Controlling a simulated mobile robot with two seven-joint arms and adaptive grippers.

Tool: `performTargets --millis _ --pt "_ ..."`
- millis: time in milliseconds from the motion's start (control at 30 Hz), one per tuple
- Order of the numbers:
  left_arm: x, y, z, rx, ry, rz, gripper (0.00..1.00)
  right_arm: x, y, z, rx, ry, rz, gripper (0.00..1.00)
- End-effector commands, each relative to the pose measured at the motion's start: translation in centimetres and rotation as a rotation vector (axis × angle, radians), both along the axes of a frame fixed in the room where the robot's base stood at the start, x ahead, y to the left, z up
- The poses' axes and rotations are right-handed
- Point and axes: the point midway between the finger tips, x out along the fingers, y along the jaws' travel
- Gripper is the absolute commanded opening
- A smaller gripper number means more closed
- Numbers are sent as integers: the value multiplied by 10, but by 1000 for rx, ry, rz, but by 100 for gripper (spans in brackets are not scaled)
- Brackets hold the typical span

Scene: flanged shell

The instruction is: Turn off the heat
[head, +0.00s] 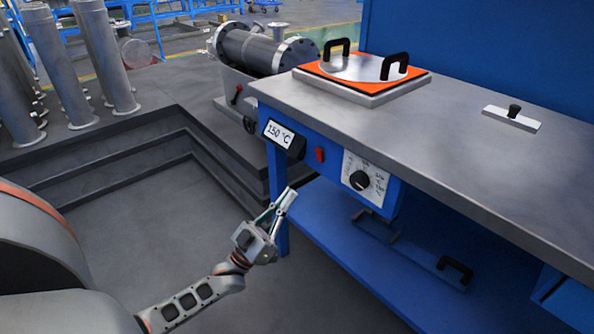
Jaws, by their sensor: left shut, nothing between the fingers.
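The heat controls sit on the front of the blue workbench. A small display (279,134) reads 150 °C. To its right is a red switch (320,155), then a white dial panel with a black knob (360,181). The knob's exact setting is too small to read. A heating plate (375,97) with an orange top lies on the bench, with a round metal disc and two black handles on it. My left gripper (285,202) is shut and empty, in front of and below the switch in the picture, apart from the controls. My right gripper is out of view.
The grey benchtop (463,110) holds a small metal piece with a black knob (513,114). A blue lower shelf (340,240) carries a flat part with a black handle (455,269). A flanged metal shell (262,50) stands behind.

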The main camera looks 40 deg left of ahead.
Motion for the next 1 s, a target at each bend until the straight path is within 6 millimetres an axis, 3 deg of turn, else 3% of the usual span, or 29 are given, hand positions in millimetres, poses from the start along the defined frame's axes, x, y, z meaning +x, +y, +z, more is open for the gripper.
performTargets --millis 100,300,1000 --pt "-12 1 -19 0 4 1 0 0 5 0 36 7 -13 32" --pt "-22 2 -31 1 0 -1 0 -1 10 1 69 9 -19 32" --pt "-23 2 -30 1 -6 0 0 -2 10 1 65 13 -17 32"
